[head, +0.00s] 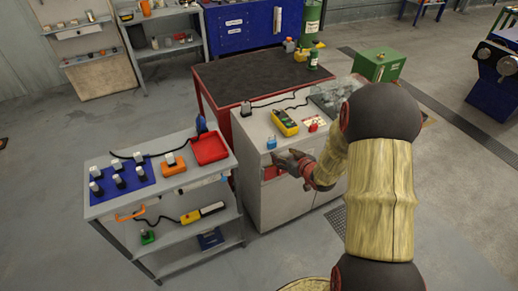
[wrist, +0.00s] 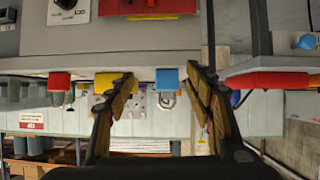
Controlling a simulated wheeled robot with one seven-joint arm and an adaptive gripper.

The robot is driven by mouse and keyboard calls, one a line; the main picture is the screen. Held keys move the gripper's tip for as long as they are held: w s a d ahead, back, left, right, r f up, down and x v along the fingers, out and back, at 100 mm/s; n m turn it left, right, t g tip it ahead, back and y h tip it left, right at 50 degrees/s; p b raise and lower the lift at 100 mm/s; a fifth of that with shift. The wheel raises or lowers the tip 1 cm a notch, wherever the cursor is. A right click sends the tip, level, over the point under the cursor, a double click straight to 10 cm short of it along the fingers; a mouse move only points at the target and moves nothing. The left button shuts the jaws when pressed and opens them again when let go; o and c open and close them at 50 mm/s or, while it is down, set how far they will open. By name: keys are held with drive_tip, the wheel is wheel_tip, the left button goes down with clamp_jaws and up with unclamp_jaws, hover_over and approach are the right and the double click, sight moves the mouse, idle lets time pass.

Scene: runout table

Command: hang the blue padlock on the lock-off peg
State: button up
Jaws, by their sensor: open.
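The blue padlock (wrist: 167,79) shows in the wrist view between the two fingertips, nearer the right finger, with its shackle below its body in that picture. The gap in depth to the fingers cannot be told. My gripper (wrist: 160,75) is open and empty. In the head view my gripper (head: 281,160) is at the front left of the grey cabinet (head: 296,190). A small blue item (head: 271,143), probably this padlock, is just above it near the cabinet's edge. A red padlock (wrist: 58,82) and a yellow one (wrist: 105,82) are left of it in the wrist view. I cannot make out the lock-off peg.
A yellow meter (head: 285,122) and a red-marked box (head: 315,123) lie on the cabinet top. A grey cart (head: 120,212) with a red tray (head: 209,149) stands close on the left. A dark-topped red bench (head: 250,75) is behind. The floor at front is clear.

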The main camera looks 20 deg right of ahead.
sight(273, 143)
drive_tip(key=w+r, duration=0.1)
drive_tip(key=w+a+r+t, duration=0.1)
drive_tip(key=shift+r+y, duration=0.3)
drive_tip(key=b+x, duration=0.2)
drive_tip(key=x, duration=0.5)
drive_tip(key=shift+w, duration=0.2)
drive_tip(key=shift+r, duration=0.1)
drive_tip(key=shift+c, duration=0.3)
drive_tip(key=c, duration=1.1)
drive_tip(key=shift+c, duration=0.7)
